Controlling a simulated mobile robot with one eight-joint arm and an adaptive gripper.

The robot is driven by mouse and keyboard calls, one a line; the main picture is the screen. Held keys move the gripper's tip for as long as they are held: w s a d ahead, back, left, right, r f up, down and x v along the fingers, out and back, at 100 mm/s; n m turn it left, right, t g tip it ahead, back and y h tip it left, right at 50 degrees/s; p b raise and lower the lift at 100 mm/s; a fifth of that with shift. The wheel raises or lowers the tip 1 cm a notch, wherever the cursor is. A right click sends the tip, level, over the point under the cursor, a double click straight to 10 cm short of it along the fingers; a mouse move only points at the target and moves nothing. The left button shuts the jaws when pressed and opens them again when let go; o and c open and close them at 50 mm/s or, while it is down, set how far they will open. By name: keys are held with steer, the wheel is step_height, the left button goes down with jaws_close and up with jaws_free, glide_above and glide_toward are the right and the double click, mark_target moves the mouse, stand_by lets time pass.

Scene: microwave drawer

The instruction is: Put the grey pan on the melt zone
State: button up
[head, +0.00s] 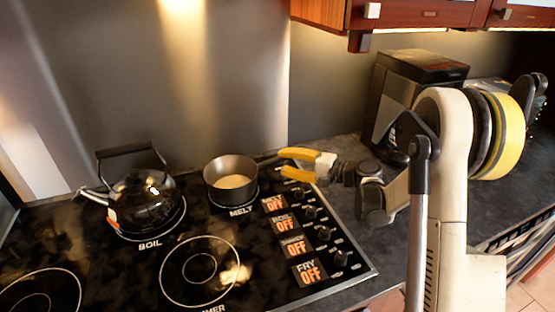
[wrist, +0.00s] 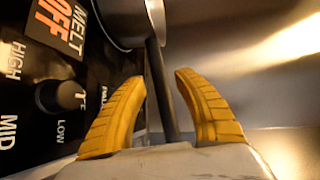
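The grey pan (head: 231,170) sits upright on the cooktop at the ring marked MELT (head: 241,211), with something pale inside. In the wrist view its side (wrist: 128,25) shows at the top. Its dark handle (wrist: 158,80) runs down from it between my two yellow fingers. My gripper (head: 284,162) is just right of the pan. In the wrist view my gripper (wrist: 160,76) is open, with a gap visible between the handle and the fingers. The handle is hard to make out in the head view.
A black kettle (head: 143,200) stands on the BOIL ring at the left. Control knobs (head: 325,233) with OFF labels line the cooktop's right side. A coffee machine (head: 410,95) stands behind my arm. A metal wall (head: 240,80) rises behind. The front rings (head: 198,270) are empty.

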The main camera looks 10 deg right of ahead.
steer(key=p+v, duration=0.1)
steer(key=v, duration=0.7)
steer(key=s+a+r+n+g+h, duration=0.2)
steer(key=s+a+r+h, duration=0.1)
steer(key=s, duration=0.3)
steer(key=s+a+r+n+g+h, duration=0.1)
steer(key=s+a+r+h, duration=0.2)
steer(key=s, duration=0.4)
steer(key=s+d+n+h, duration=0.2)
steer(key=s+h, duration=0.1)
steer(key=s, duration=0.5)
steer(key=s+d+n+h, duration=0.2)
steer(key=s+n+h, duration=0.1)
steer(key=s, duration=0.5)
steer(key=shift+d+f, duration=0.15)
steer(key=shift+d, duration=0.2)
steer(key=shift+s, duration=0.1)
